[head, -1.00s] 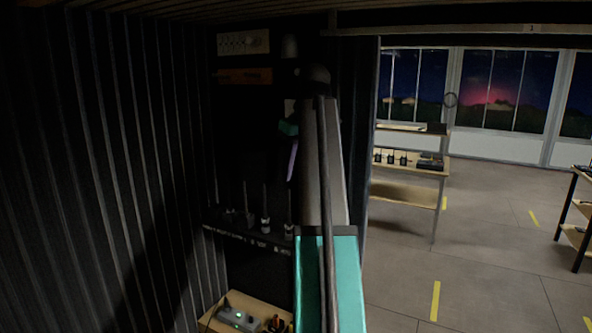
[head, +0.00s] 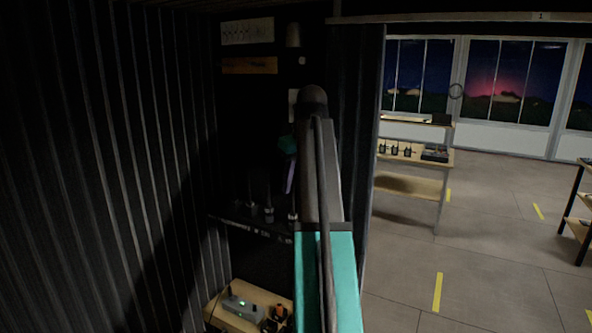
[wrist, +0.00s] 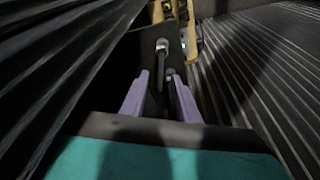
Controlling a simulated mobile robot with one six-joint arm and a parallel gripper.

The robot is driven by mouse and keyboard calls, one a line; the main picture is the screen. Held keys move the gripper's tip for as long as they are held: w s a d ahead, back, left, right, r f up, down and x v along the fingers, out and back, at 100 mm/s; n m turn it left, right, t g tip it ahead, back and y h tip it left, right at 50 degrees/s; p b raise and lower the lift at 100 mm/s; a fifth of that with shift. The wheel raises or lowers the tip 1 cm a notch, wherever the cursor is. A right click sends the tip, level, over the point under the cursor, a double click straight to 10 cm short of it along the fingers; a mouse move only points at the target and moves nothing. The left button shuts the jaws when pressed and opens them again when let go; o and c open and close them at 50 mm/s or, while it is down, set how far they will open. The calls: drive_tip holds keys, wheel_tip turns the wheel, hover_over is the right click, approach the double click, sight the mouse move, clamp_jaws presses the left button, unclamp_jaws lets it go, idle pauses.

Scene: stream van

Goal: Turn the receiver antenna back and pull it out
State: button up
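A row of dark upright parts with pale collars stands on a black ledge (head: 250,228) in the head view; one collared part (head: 268,213) shows left of my arm. They look like antennas, but shadow hides their rods. In the wrist view a thin dark rod with a silvery collar (wrist: 162,46) lies ahead of and partly between my purple fingers; I take it for the receiver antenna. My gripper (wrist: 160,78) is open, its fingers apart, with no clear contact on the rod. In the head view my gripper (head: 291,172) is partly hidden behind my arm.
Ribbed dark walls close in on the left. A grey device (head: 242,306) with a green light sits on a low wooden shelf, beside orange-and-black items (head: 276,317). A wooden shelf unit (head: 418,188) with handheld radios stands at right. The floor between is open.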

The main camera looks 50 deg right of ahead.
sight(293, 203)
drive_tip(key=shift+p+x, duration=0.85)
drive_tip(key=shift+x, duration=1.7)
clamp_jaws()
